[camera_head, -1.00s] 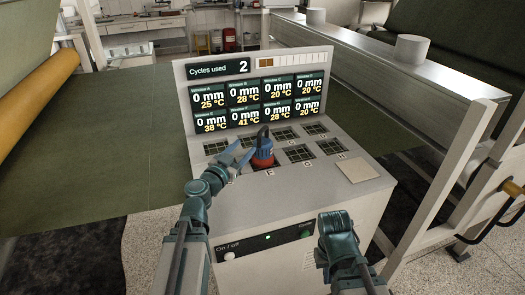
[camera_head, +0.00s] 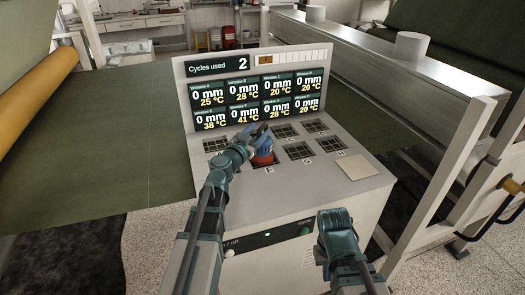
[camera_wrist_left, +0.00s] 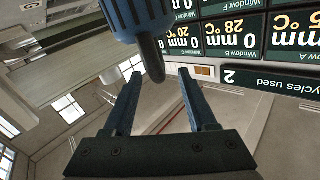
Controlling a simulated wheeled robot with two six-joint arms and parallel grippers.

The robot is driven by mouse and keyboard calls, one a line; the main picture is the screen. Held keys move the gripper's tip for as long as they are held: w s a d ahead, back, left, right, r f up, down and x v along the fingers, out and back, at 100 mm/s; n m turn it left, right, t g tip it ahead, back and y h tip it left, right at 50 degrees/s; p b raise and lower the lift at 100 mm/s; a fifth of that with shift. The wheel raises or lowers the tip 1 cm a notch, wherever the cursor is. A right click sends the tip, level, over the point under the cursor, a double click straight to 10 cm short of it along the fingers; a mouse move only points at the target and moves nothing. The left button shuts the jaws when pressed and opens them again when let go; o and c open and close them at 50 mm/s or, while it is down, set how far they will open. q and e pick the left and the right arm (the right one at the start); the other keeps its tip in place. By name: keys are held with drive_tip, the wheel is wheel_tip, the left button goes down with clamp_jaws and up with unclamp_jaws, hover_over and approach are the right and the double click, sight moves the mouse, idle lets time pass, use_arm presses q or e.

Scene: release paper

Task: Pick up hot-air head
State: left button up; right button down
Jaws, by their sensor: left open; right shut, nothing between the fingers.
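The hot-air head (camera_head: 262,158), with a red-orange lower part and a dark blue body, stands upright on the window labelled F of the console (camera_head: 250,200). In the left wrist view its ribbed blue body and dark curved top (camera_wrist_left: 145,30) are near the open fingers. My left gripper (camera_head: 252,133) is at the top of the head, partly covering it. In the left wrist view the left gripper (camera_wrist_left: 158,95) is open, with the dark curved part reaching toward the gap between its fingers. My right gripper (camera_head: 335,222) is shut and empty, low in front of the console.
The console screen (camera_head: 255,90) shows temperatures and stands close behind the head. Several gridded windows (camera_head: 298,150) surround it. A pale square pad (camera_head: 357,167) lies at the right of the console top. A metal roller housing (camera_head: 400,85) is to the right.

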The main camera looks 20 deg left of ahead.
use_arm(q)
drive_tip(key=w, duration=0.3)
drive_tip(key=shift+w+d, duration=0.3)
drive_tip(key=shift+d, duration=0.1)
drive_tip(key=shift+s, duration=0.1)
clamp_jaws()
idle(0.9)
